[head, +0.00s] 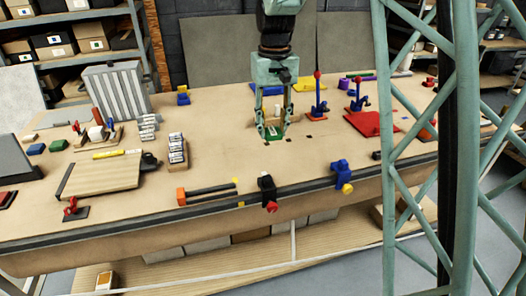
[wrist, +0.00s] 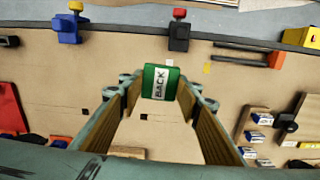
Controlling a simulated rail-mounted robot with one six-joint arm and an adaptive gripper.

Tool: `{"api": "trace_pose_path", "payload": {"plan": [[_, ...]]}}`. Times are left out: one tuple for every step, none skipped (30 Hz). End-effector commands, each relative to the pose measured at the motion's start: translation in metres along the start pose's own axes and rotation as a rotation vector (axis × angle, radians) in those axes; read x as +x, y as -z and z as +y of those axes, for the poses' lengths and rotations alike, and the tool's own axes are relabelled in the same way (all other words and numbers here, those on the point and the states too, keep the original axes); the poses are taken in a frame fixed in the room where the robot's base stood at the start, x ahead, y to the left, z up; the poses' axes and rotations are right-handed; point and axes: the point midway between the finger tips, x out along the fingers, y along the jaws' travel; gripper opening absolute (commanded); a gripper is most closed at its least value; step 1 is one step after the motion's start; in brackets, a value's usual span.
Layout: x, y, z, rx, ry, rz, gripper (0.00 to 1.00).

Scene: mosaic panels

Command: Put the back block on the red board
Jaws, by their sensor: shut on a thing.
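The back block (wrist: 160,83) is green with a white label reading "BACK". In the wrist view it sits between the fingertips of my gripper (wrist: 160,90), which is shut on it. In the head view my gripper (head: 273,131) points down over the middle of the bench, with the block (head: 271,133) low between its fingers. I cannot tell whether the block touches the bench top. The red board (head: 370,124) lies flat on the bench to the right of my gripper. Part of it shows at the left edge of the wrist view (wrist: 8,105).
Two blue upright clamps with red knobs (head: 318,95) (head: 357,93) stand between my gripper and the red board's far side. Black and blue clamps (head: 267,192) (head: 342,176) sit on the front edge. Bench near the gripper is mostly clear.

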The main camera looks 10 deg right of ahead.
Motion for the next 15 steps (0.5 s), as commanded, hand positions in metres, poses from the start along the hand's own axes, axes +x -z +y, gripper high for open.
{"api": "trace_pose_path", "payload": {"plan": [[0.001,0.0,-0.002,-0.002,0.0,-0.002,0.22],[0.002,0.0,-0.003,-0.002,0.0,-0.002,0.22],[0.004,0.0,-0.005,-0.003,0.0,-0.002,0.22],[0.005,0.0,-0.007,-0.004,0.0,-0.001,0.22],[0.007,0.0,-0.009,-0.005,0.0,-0.001,0.22],[0.01,0.0,-0.012,-0.007,0.0,-0.002,0.22],[0.012,0.001,-0.014,-0.008,0.0,-0.002,0.22],[0.015,0.001,-0.017,-0.01,0.0,-0.003,0.22],[0.019,0.0,-0.021,-0.012,0.0,-0.004,0.22],[0.022,0.0,-0.024,-0.013,0.0,-0.003,0.22],[0.025,0.0,-0.027,-0.015,0.0,-0.003,0.22],[0.03,-0.001,-0.032,-0.017,0.0,-0.004,0.22],[0.034,-0.001,-0.035,-0.018,0.0,-0.004,0.22],[0.037,-0.002,-0.039,-0.02,0.0,-0.005,0.22],[0.042,-0.003,-0.043,-0.022,0.0,-0.004,0.22]]}}
